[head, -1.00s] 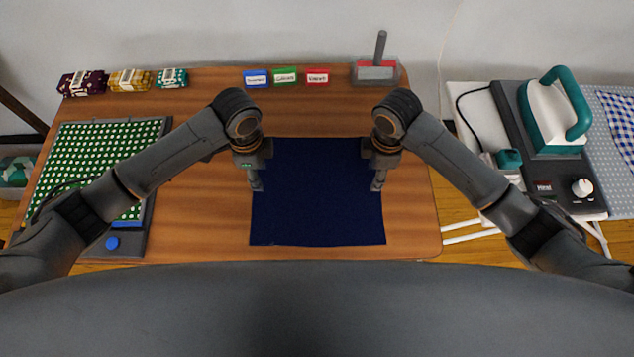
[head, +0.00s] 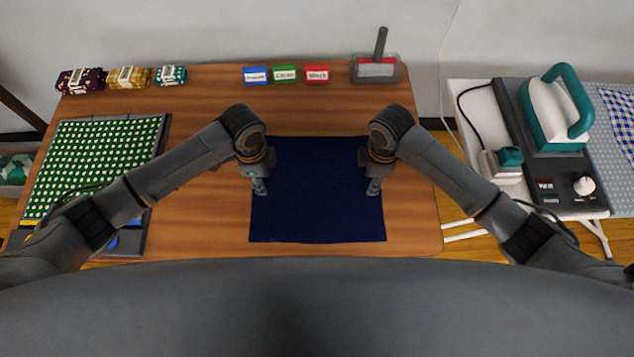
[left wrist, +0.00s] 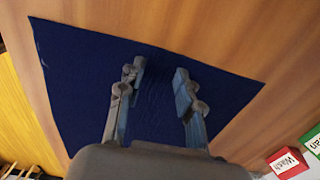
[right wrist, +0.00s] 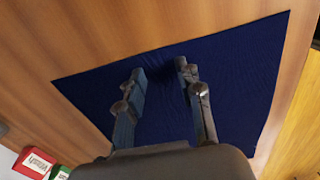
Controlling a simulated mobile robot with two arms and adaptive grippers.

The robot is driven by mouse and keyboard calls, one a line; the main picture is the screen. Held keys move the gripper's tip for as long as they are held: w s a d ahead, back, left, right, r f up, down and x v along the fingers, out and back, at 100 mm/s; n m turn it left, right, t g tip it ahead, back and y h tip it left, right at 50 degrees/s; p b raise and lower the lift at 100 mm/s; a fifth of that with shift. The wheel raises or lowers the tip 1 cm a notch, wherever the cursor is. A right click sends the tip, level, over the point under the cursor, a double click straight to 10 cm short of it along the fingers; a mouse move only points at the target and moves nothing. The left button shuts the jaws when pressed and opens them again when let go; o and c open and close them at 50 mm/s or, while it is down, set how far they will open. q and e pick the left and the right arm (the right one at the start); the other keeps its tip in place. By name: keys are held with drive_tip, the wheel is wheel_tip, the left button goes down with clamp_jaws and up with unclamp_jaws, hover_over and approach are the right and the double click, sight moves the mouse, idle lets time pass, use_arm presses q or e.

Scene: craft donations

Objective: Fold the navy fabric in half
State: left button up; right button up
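The navy fabric (head: 317,205) lies flat and unfolded on the wooden table, and it also shows in the left wrist view (left wrist: 75,85) and the right wrist view (right wrist: 240,70). My left gripper (head: 262,192) is over the fabric's left edge; in its wrist view its two fingers (left wrist: 160,75) are apart with only navy cloth behind them. My right gripper (head: 373,192) is over the fabric's right edge, its fingers (right wrist: 160,72) also apart with nothing between them. Whether the fingertips touch the cloth is hard to tell.
Blue (head: 256,76), green (head: 285,74) and red (head: 317,74) labelled blocks stand at the back, beside a clear box (head: 376,70) with a grey handle. An iron (head: 556,115) stands on a separate surface at right.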

use_arm(q)
drive_tip(key=shift+f, duration=0.1)
drive_tip(key=c, duration=0.5)
use_arm(e)
drive_tip(key=shift+f, duration=0.1)
drive_tip(key=c, duration=0.5)
use_arm(q)
drive_tip(key=shift+s, duration=0.1)
clamp_jaws()
use_arm(e)
drive_tip(key=shift+s, duration=0.1)
clamp_jaws()
use_arm(q)
drive_tip(key=shift+f, duration=0.1)
use_arm(e)
drive_tip(key=shift+f, duration=0.1)
